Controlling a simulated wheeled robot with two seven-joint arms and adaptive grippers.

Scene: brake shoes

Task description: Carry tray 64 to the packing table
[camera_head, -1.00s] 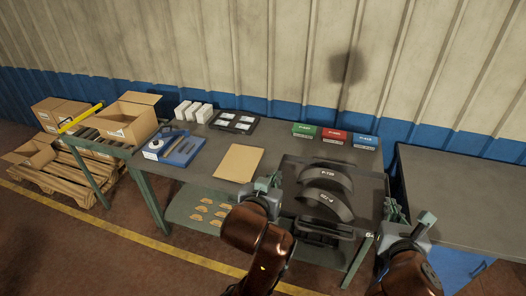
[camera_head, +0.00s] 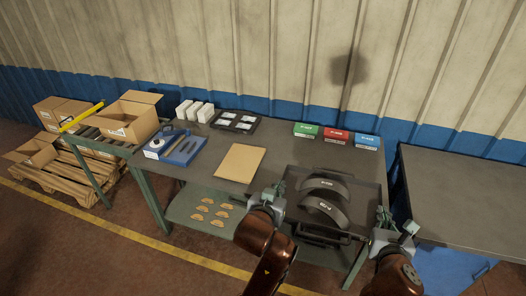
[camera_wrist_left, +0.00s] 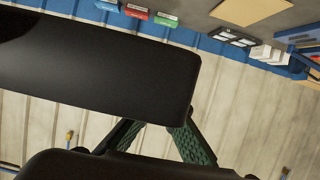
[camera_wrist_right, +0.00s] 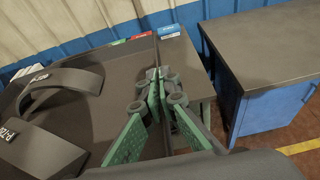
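Tray 64 (camera_head: 368,198) is a flat dark tray at the right part of the grey table. Two dark curved brake shoes lie in it, the far one (camera_head: 326,185) and the near one (camera_head: 325,209). My left gripper (camera_head: 275,197) is at the tray's left side and looks shut on it. In the left wrist view a dark slab (camera_wrist_left: 100,70) hides its fingertips. My right gripper (camera_head: 383,219) is at the tray's right side. In the right wrist view its fingertips (camera_wrist_right: 157,78) come close together at the tray's edge. Whether the tray touches the tabletop is unclear.
Green (camera_head: 305,130), red (camera_head: 336,136) and blue (camera_head: 367,142) boxes stand behind the tray. A brown folder (camera_head: 241,163) lies left of it, then a blue tool tray (camera_head: 174,149). Another table (camera_head: 465,190) with a clear top stands to the right.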

